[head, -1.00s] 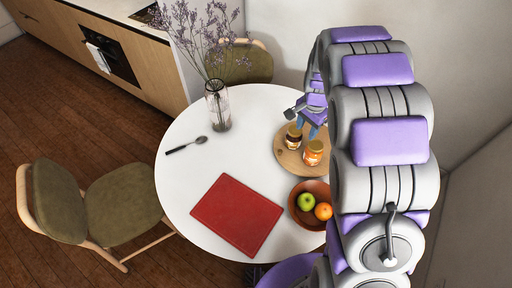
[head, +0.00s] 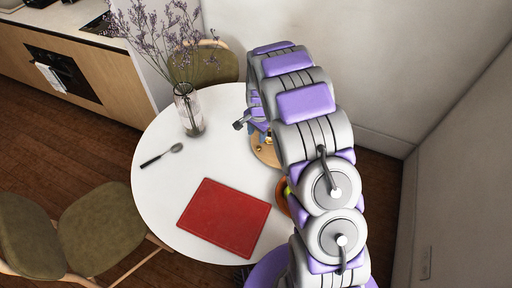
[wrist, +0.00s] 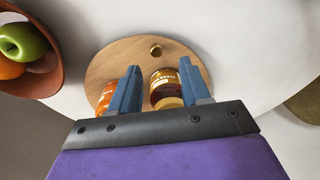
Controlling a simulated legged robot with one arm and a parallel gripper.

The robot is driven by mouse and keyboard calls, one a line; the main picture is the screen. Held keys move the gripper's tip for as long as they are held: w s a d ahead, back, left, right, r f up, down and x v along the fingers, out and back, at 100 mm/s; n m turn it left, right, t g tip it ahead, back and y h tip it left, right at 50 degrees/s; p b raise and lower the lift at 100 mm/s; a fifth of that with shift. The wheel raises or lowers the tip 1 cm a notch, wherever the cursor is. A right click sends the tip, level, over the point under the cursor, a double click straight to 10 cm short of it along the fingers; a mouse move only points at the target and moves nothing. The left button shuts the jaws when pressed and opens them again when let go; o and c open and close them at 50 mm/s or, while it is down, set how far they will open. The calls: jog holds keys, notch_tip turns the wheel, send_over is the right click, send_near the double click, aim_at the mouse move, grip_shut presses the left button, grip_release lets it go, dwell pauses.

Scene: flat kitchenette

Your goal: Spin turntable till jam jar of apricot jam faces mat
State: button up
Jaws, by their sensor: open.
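The round wooden turntable (wrist: 120,62) lies on the white table and has a small wooden peg (wrist: 155,50) near its rim. In the wrist view an orange jar (wrist: 104,96), probably the apricot jam, is partly hidden by the left finger. A dark jar (wrist: 165,79) with a gold lid shows between the fingers; I cannot tell whether they touch it. My gripper (wrist: 160,72) is open over the turntable. In the head view my arm hides most of the turntable (head: 262,152) and the jars. The red mat (head: 225,217) lies flat at the front of the table.
A brown bowl (wrist: 52,84) with a green apple (wrist: 22,42) and an orange fruit stands beside the turntable, mostly hidden in the head view. The table's middle is clear.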

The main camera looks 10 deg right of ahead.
aim_at(259, 147)
jog(key=f, duration=0.2)
jog(key=d+f+b, duration=0.1)
jog(key=f, duration=0.2)
jog(key=d+f, duration=0.1)
jog(key=f, duration=0.2)
jog(key=shift+w+d, duration=0.1)
jog(key=shift+w, duration=0.1)
jog(key=shift+f, duration=0.4)
jog(key=shift+a+f, duration=0.15)
jog(key=shift+a, duration=0.85)
jog(key=shift+c, duration=0.9)
jog(key=shift+d, duration=0.75)
jog(key=c, duration=0.5)
jog(key=shift+c, duration=0.5)
jog(key=shift+a, duration=0.25)
grip_shut()
